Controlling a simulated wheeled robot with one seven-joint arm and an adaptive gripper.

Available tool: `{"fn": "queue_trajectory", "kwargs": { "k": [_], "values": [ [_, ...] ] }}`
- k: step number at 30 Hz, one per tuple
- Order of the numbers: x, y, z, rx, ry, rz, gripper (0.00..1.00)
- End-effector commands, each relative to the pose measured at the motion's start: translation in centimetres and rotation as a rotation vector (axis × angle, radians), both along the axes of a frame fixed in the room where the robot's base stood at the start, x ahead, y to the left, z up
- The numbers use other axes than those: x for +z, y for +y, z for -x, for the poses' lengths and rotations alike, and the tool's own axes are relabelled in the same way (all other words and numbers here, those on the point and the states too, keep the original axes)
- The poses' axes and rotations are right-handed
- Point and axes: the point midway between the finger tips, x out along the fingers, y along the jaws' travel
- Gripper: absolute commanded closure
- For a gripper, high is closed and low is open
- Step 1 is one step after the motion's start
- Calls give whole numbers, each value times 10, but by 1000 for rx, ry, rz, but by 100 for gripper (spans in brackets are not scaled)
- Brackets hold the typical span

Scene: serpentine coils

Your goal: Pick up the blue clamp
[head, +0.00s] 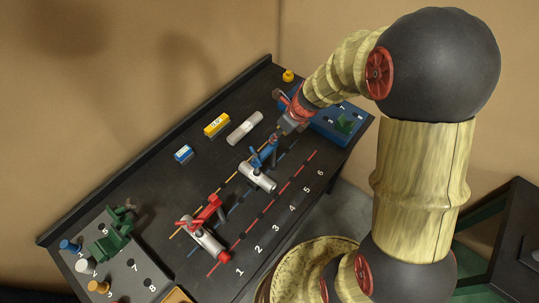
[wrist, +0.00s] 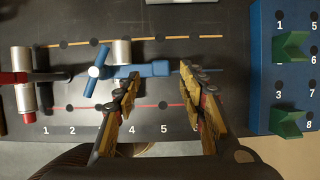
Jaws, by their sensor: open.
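The blue clamp (head: 264,155) sits on a silver cylinder (head: 257,177) in the middle of the dark bench. In the wrist view, the blue clamp (wrist: 148,69) lies crosswise, with its white-ended T-handle (wrist: 95,73) at the left. My gripper (head: 284,131) is just beyond the clamp in the head view and pointed down toward it. In the wrist view, my gripper (wrist: 160,77) is open, with one finger by the clamp's body and the other right of its end. I cannot tell their height gap. The silver cylinder (wrist: 122,50) is partly hidden under the clamp.
A red clamp (head: 208,212) on another silver cylinder stands to the left. A blue numbered panel (wrist: 260,60) with green brackets is at the right. Yellow (head: 217,125) and blue (head: 183,153) blocks and a white cylinder (head: 244,128) lie behind.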

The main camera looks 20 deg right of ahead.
Motion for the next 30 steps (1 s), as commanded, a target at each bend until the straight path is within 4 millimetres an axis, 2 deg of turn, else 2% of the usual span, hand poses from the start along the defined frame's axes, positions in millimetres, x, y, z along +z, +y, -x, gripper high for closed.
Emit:
{"fn": "queue_trajectory", "kwargs": {
  "k": [10, 18, 30],
  "values": [
    [-40, 11, -18, 3, 1, 0, 59],
    [-43, 11, -20, 1, 0, 0, 59],
    [-42, 11, -20, 2, 0, 1, 82]
  ]
}}
